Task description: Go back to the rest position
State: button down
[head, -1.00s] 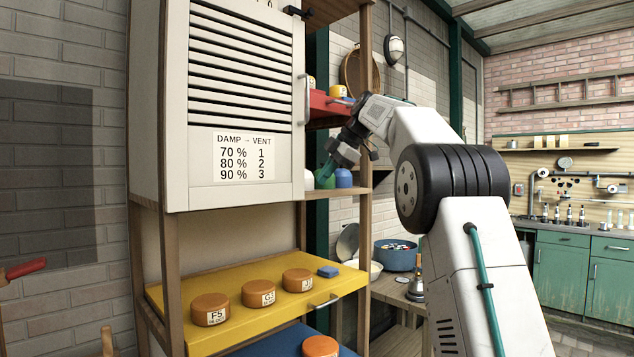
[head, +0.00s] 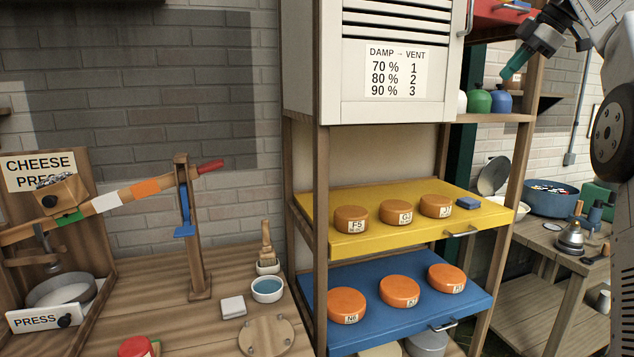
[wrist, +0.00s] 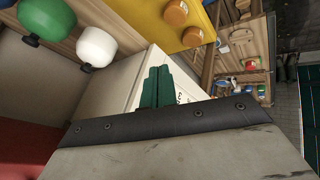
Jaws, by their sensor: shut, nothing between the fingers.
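My gripper (head: 516,62) is at the upper right of the head view, with teal fingers pointing down and left. The fingers are together and hold nothing. It is in front of the small shelf with the green bottle (head: 477,99) and the blue bottle (head: 501,98), and I cannot tell the exact gap. In the wrist view the shut teal fingers (wrist: 156,88) stand in front of the white louvred cabinet (wrist: 133,90). The green bottle also shows in the wrist view (wrist: 46,20), beside a white bottle (wrist: 97,46).
A yellow shelf (head: 350,240) and a blue shelf (head: 345,278) bear orange cheeses and stick out below the cabinet (head: 390,105). A wooden bench (head: 215,325) with a cheese press stands left. A side table (head: 545,240) with a blue pot (head: 552,200) is right.

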notch_tip(320, 180, down, 7)
jog(key=w+d+m+g, duration=0.1)
jog(key=w+d+m, duration=0.1)
jog(key=m, duration=0.5)
jog(key=s+a+f+m+g+h, duration=0.1)
jog(key=s+a+f+m, duration=0.3)
jog(key=f, duration=0.2)
jog(key=s+a+f+m+h, duration=0.1)
jog(key=s+a+f, duration=0.6)
jog(key=s, duration=0.6)
jog(key=s+a+f+m+g+h, duration=0.1)
jog(key=s+a+f+m, duration=0.1)
jog(key=s+a+f, duration=0.6)
jog(key=s+a+f+m+g+h, duration=0.1)
jog(key=s+a+f, duration=0.6)
jog(key=s, duration=1.2)
jog(key=shift+s+a+f+m+h, duration=0.15)
jog(key=shift+s+f+m+h, duration=0.2)
jog(key=shift+f, duration=0.2)
